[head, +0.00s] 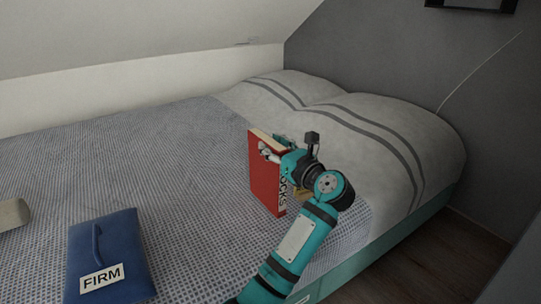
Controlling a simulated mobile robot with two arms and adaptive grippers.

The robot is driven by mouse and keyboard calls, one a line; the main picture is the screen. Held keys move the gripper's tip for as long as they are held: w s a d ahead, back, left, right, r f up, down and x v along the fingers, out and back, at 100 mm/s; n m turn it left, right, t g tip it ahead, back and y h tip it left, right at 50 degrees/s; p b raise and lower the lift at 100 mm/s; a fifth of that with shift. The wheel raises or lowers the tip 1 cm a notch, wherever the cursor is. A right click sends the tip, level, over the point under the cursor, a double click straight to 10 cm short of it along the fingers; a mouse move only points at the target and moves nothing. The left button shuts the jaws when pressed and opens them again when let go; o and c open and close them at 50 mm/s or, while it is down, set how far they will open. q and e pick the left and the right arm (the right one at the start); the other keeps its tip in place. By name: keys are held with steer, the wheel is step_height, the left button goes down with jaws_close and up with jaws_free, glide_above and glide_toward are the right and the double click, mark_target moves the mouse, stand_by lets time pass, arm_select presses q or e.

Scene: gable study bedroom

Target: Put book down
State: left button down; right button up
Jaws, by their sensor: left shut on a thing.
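My left gripper (268,151) is shut on the upper part of the book. The gripper and wrist hide part of the book's right side. I cannot tell whether the book's lower edge touches the bedspread. My right gripper does not show.
A blue item (107,250) labelled "FIRM" lies on the bed at the lower left. A beige object (14,214) is at the left edge. Striped pillows (350,135) lie at the bed's head. The sloped ceiling (130,35) is low behind the bed.

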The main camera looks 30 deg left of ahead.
mark_target(267, 173)
arm_select(q)
steer(key=shift+f+b, duration=0.45)
steer(key=shift+f, duration=0.7)
steer(key=c, duration=1)
jaws_free()
steer(key=shift+d+r, duration=0.1)
